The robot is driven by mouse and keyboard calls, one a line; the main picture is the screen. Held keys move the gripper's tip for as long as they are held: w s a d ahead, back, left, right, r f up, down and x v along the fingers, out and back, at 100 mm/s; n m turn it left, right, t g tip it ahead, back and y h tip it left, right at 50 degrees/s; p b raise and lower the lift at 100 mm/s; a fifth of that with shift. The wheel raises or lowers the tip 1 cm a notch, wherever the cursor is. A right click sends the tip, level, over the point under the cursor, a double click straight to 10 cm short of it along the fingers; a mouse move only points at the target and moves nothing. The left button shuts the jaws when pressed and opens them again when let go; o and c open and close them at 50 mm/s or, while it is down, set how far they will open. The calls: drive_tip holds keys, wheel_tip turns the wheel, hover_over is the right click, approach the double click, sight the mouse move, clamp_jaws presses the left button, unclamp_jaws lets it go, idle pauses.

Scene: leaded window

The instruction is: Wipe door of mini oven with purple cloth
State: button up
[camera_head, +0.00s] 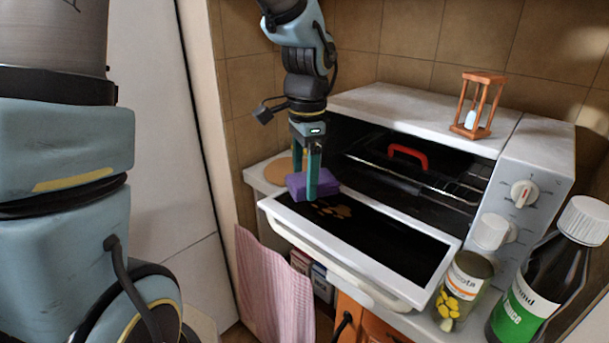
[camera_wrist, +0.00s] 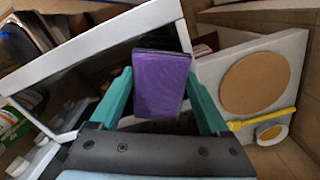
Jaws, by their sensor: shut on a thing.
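My gripper (camera_head: 312,172) points down and is shut on the folded purple cloth (camera_head: 296,187). In the wrist view the cloth (camera_wrist: 161,84) sits between the two teal fingers of my gripper (camera_wrist: 163,95). The white mini oven (camera_head: 400,102) stands on the counter with its door (camera_head: 385,247) open and folded down, dark inner face up. The cloth is over the door's far left end; I cannot tell whether it touches it. A brown stain (camera_head: 331,210) lies on the door just right of the cloth. In the wrist view, the door's white frame (camera_wrist: 95,45) shows left of the cloth.
A wooden hourglass (camera_head: 477,104) stands on the oven. A red handle (camera_head: 408,155) shows inside it. A jar (camera_head: 462,290) and a dark bottle (camera_head: 537,285) stand at the right front. A round board (camera_head: 279,171) lies left of the oven. A pink checked towel (camera_head: 272,290) hangs below the door.

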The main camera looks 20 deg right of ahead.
sight(318, 186)
drive_tip(key=shift+f, duration=0.45)
drive_tip(key=shift+s+d+r, duration=0.1)
drive_tip(key=shift+s+d, duration=0.35)
drive_tip(key=shift+s, duration=0.35)
drive_tip(key=shift+s+d+r, duration=0.1)
drive_tip(key=shift+s+d, duration=0.3)
drive_tip(key=shift+s, duration=0.35)
drive_tip(key=shift+s+d+f, duration=0.15)
drive_tip(key=shift+s+d, duration=0.3)
drive_tip(key=shift+s, duration=0.35)
drive_tip(key=shift+s+d+f, duration=0.1)
drive_tip(key=shift+s+d, duration=0.3)
drive_tip(key=shift+s, duration=0.4)
drive_tip(key=shift+s+d, duration=0.4)
drive_tip(key=shift+s, duration=0.35)
drive_tip(key=shift+s+d, duration=0.4)
drive_tip(key=shift+s, duration=0.35)
drive_tip(key=shift+w, duration=0.1)
